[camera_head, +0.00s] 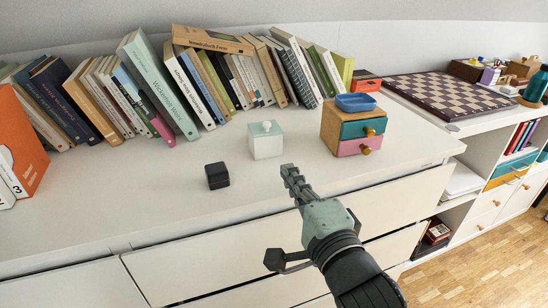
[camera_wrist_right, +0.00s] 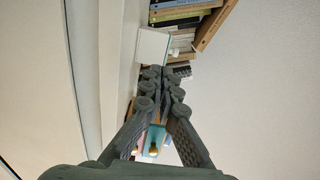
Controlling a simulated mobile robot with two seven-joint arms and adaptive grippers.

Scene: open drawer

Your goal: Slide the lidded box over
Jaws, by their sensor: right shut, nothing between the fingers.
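The lidded box (camera_head: 266,147) is a small white box with a pale green lid and a white knob on top. It stands upright on the white dresser top (camera_head: 110,195), in front of the books. It also shows in the right wrist view (camera_wrist_right: 152,45), beyond my fingertips. My right gripper (camera_head: 287,168) is shut and empty, with its fingertips just to the right of the box and nearer the camera. A small gap seems to lie between them in the head view. My left gripper is not in view.
A small black box (camera_head: 217,176) stands left of the lidded box. A wooden chest with teal and pink drawers (camera_head: 338,131) carries a blue bowl (camera_head: 355,102) to the right. A row of books (camera_head: 160,84) lines the back. The front left dresser top is clear.

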